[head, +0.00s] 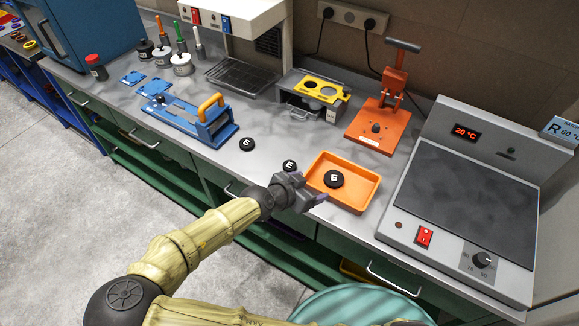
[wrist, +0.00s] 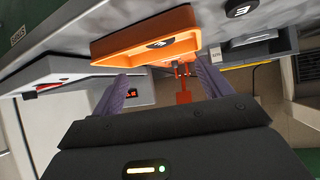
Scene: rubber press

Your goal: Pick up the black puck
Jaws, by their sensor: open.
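Three black pucks marked with a white E show in the head view. One puck (head: 334,179) lies in the orange tray (head: 370,190). Another puck (head: 289,165) lies on the bench just left of the tray, partly behind my gripper. The third puck (head: 247,144) lies on the bench further left. My gripper (head: 309,188) is open and empty at the tray's left front side. In the wrist view, the purple fingers of my gripper (wrist: 163,70) are spread. The tray (wrist: 110,46) with a puck (wrist: 160,43) is ahead, and a bench puck (wrist: 237,8) shows at the top edge.
A hot plate (head: 470,190) reading 20 °C stands right of the tray. An orange press (head: 375,128) and a grey unit with a yellow top (head: 312,97) stand behind. A blue fixture with a yellow handle (head: 190,120) sits left. Grey bench lies clear around the left puck.

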